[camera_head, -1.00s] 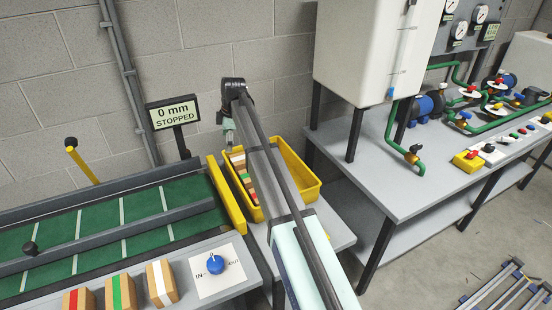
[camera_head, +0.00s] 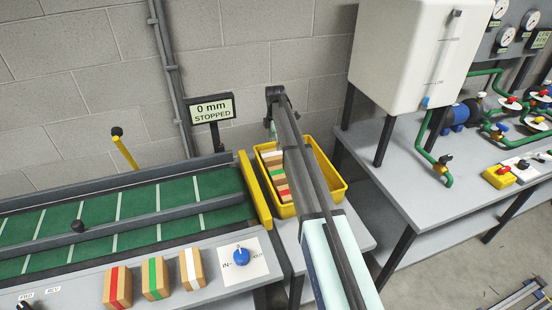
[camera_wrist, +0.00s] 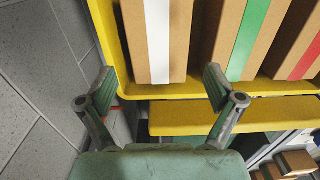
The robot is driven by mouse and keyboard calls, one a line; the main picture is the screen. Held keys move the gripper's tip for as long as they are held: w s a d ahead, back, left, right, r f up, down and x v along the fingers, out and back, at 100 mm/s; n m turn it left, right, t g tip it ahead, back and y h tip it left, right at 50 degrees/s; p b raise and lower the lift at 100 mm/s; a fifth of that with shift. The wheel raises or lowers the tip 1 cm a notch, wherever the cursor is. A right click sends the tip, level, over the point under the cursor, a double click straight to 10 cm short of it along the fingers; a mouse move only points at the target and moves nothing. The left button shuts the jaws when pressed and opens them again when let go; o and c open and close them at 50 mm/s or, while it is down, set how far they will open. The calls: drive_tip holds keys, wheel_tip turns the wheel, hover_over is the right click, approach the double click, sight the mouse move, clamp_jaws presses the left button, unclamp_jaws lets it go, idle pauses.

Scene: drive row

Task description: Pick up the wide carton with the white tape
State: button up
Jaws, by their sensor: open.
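The carton with white tape (camera_wrist: 172,45) is a brown box with a white stripe, standing in the yellow bin (camera_wrist: 112,48) at the end of a row. It also shows in the head view (camera_head: 269,156), partly hidden by my arm. My gripper (camera_wrist: 160,84) is open and empty, with its two fingers at either side of the carton's near end. I cannot tell whether either finger touches it. In the head view my gripper (camera_head: 272,130) is at the bin's far left end, largely hidden by my arm.
A green-taped carton (camera_wrist: 235,40) stands close to the right of the white-taped one, then a red-taped carton (camera_wrist: 300,50). Three more taped cartons (camera_head: 154,279) sit on the conveyor bench. A yellow end stop (camera_head: 255,190) borders the bin's left side.

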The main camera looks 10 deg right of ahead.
sight(276, 153)
drive_tip(key=shift+w+d+f+p, duration=0.1)
drive_tip(key=shift+f+p, duration=0.55)
drive_tip(key=shift+f, duration=1.05)
drive_tip(key=shift+d+f+p, duration=0.1)
drive_tip(key=shift+f+p, duration=0.5)
drive_tip(key=shift+f, duration=1.1)
drive_tip(key=shift+c, duration=0.4)
drive_tip(key=c, duration=1.1)
